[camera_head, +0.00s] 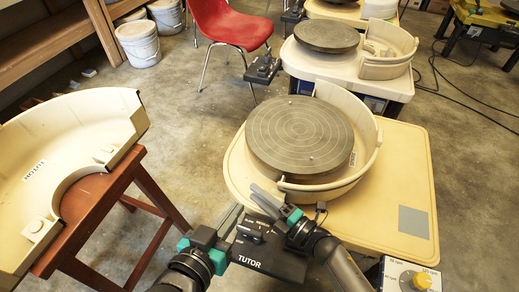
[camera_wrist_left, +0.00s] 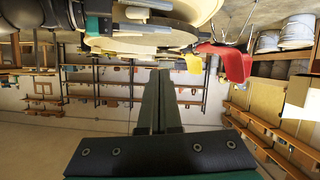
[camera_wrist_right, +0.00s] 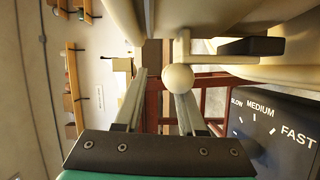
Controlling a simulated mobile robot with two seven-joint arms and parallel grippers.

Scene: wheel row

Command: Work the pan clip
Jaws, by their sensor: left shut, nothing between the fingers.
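The cream splash pan (camera_head: 376,135) curves around the grey wheel head (camera_head: 300,135) on the cream wheel table. In the right wrist view a round cream knob (camera_wrist_right: 178,78) stands on the end of a bar; I cannot tell for sure whether it is the clip. My right gripper (camera_head: 262,196) is open at the pan's near left edge. My left gripper (camera_head: 232,214) is shut and empty, left of the right one. Its fingers (camera_wrist_left: 160,75) meet in the left wrist view.
A black TUTOR control box (camera_head: 268,260) is close below my grippers; its speed dial (camera_wrist_right: 262,125) shows in the right wrist view. Another pan half (camera_head: 75,140) rests on a red-brown stool (camera_head: 90,200) at left. A red chair (camera_head: 230,25) stands behind on open floor.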

